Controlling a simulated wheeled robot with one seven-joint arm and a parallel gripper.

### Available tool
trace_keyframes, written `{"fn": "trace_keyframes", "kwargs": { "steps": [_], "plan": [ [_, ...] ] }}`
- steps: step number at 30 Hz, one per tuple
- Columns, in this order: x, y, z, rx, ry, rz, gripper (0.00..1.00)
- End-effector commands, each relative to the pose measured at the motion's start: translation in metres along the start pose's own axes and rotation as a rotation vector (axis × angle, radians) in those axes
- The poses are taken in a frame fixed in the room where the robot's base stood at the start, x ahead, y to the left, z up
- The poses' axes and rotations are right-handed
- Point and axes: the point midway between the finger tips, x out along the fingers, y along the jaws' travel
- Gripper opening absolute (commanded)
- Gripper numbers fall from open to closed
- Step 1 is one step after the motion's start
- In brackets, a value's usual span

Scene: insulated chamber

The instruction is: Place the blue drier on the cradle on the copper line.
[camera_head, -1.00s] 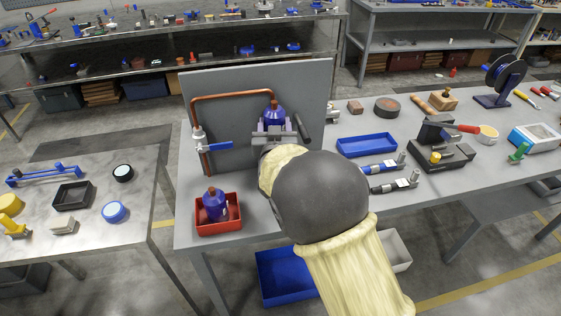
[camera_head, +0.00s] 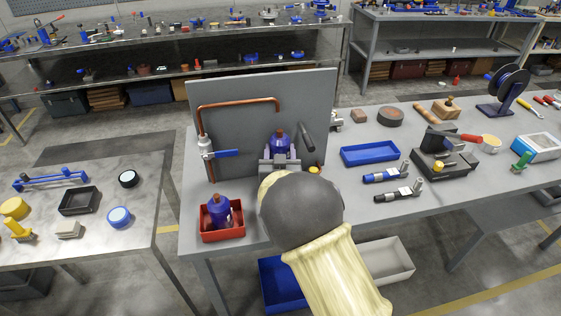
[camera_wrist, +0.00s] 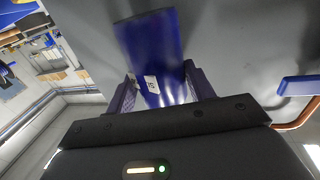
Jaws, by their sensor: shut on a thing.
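My gripper (camera_head: 279,160) is shut on a blue drier (camera_head: 280,146) with a copper-coloured top. It holds the drier in front of the grey panel, below the free right end of the copper line (camera_head: 238,104) and apart from it. In the wrist view the drier (camera_wrist: 153,50) sits between the fingers, with a white label. A second blue drier (camera_head: 219,211) stands tilted in a red bin (camera_head: 223,236) at the table's front left corner. I cannot make out the cradle; my gripper and the held drier cover the lower panel.
The grey panel (camera_head: 240,135) stands behind my gripper. A blue-handled valve (camera_head: 222,154) is on the line's left leg, and a dark cylinder (camera_head: 307,137) is right of the drier. A blue tray (camera_head: 370,154) and a black fixture (camera_head: 440,160) stand to the right.

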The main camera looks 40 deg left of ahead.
Motion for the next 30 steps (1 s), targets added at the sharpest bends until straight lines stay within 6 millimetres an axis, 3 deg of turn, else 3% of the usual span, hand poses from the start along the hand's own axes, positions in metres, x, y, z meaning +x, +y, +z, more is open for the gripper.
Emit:
{"fn": "trace_keyframes", "kwargs": {
  "steps": [9, 20, 21, 24, 30],
  "plan": [
    [0.000, 0.000, 0.035, -0.001, 0.002, -0.001, 0.20],
    [0.000, 0.000, 0.039, 0.000, 0.003, 0.000, 0.20],
    [0.000, 0.000, 0.040, 0.000, 0.000, 0.000, 0.57],
    [0.000, 0.000, 0.039, 0.000, -0.001, 0.000, 0.75],
    [0.000, 0.000, 0.039, 0.000, -0.001, 0.000, 0.75]
  ]
}}
